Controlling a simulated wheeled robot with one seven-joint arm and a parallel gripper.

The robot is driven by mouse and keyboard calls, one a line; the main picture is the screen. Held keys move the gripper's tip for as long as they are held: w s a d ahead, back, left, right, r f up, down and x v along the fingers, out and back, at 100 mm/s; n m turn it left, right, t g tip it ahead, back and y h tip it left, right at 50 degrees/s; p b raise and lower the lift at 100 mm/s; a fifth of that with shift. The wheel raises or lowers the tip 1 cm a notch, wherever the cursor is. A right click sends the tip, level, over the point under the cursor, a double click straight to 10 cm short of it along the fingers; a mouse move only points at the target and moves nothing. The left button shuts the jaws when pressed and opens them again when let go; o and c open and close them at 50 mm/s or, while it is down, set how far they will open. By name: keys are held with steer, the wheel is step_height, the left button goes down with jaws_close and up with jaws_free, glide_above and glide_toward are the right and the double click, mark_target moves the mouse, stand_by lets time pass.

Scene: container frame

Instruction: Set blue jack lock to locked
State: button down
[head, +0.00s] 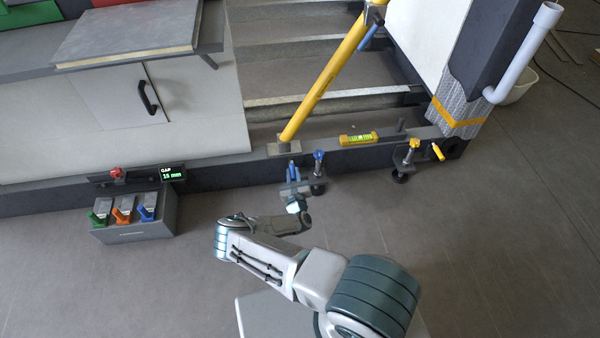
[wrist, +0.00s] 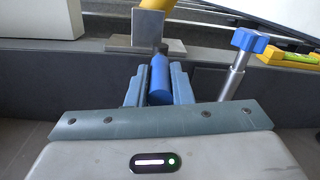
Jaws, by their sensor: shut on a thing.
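My gripper (head: 293,175) is at the rail just left of this jack. In the wrist view my gripper (wrist: 159,88) has its two blue-grey fingers on either side of a blue cylindrical lock handle (wrist: 160,76), shut on it. The handle points toward my wrist. Its far end and mount are mostly hidden.
A yellow jack (head: 412,150) with a yellow lever (head: 438,152) stands to the right. A yellow brace (head: 325,80) rises behind my gripper, beside a level (head: 358,138). A switch box (head: 135,228) and a "GAP 15 mm" display (head: 172,174) are at left. The front floor is open.

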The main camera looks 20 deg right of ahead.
steer(key=shift+w+d, duration=0.1)
stand_by(0.3)
steer(key=c, duration=1.3)
jaws_free()
